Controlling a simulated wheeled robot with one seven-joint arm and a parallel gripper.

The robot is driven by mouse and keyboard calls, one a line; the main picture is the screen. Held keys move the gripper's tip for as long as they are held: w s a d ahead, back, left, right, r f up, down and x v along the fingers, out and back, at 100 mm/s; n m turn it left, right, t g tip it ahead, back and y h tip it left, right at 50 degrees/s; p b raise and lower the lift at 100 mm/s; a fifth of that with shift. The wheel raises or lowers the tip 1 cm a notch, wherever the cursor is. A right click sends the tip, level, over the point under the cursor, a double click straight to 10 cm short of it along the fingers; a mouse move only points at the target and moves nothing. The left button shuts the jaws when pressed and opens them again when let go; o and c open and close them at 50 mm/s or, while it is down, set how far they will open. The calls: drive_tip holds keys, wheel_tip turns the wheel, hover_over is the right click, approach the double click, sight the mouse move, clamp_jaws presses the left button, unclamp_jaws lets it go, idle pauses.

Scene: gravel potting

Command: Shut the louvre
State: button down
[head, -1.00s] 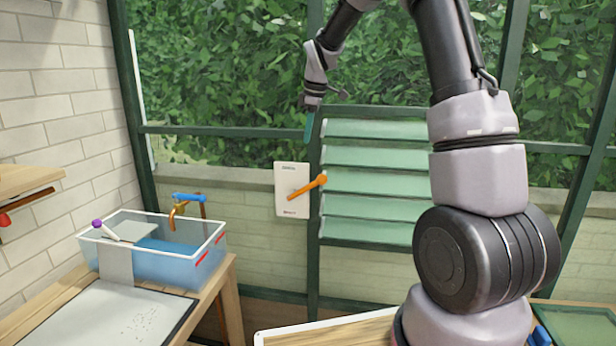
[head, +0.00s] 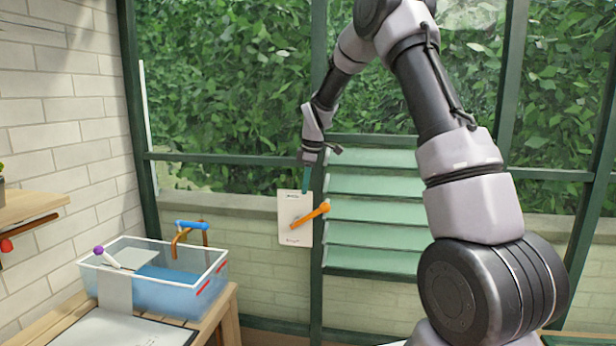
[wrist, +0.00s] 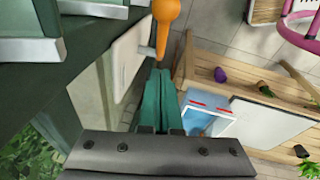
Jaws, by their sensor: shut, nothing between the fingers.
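The louvre (head: 372,209) is a stack of several pale green slats in a dark green frame. The slats stand tilted with gaps between them. A white plate (head: 290,232) left of the louvre carries an orange lever (head: 311,214), which slants up to the right. In the wrist view the orange lever (wrist: 166,14) is just beyond my fingertips, and the white plate (wrist: 131,52) is beside it. My gripper (head: 305,190) points down in front of the plate's upper edge, above the lever. Its green fingers (wrist: 160,88) are shut and empty. I cannot tell whether they touch the lever.
A clear bin of blue water (head: 150,292) stands on a wooden bench at the lower left, below a brass tap with a blue handle (head: 192,225). A wooden shelf (head: 40,207) is on the left wall. The space around the lever is clear.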

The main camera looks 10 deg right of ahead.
sight(312, 214)
drive_tip(key=shift+w+d+f, duration=0.1)
drive_tip(key=shift+d+f, duration=0.25)
drive_tip(key=shift+f, duration=0.75)
drive_tip(key=shift+w+d+f, duration=0.1)
drive_tip(key=shift+d+f, duration=0.2)
drive_tip(key=shift+f, duration=0.75)
drive_tip(key=shift+w+d+f, duration=0.1)
drive_tip(key=shift+d+f, duration=0.25)
drive_tip(key=shift+f, duration=0.75)
drive_tip(key=shift+d, duration=0.1)
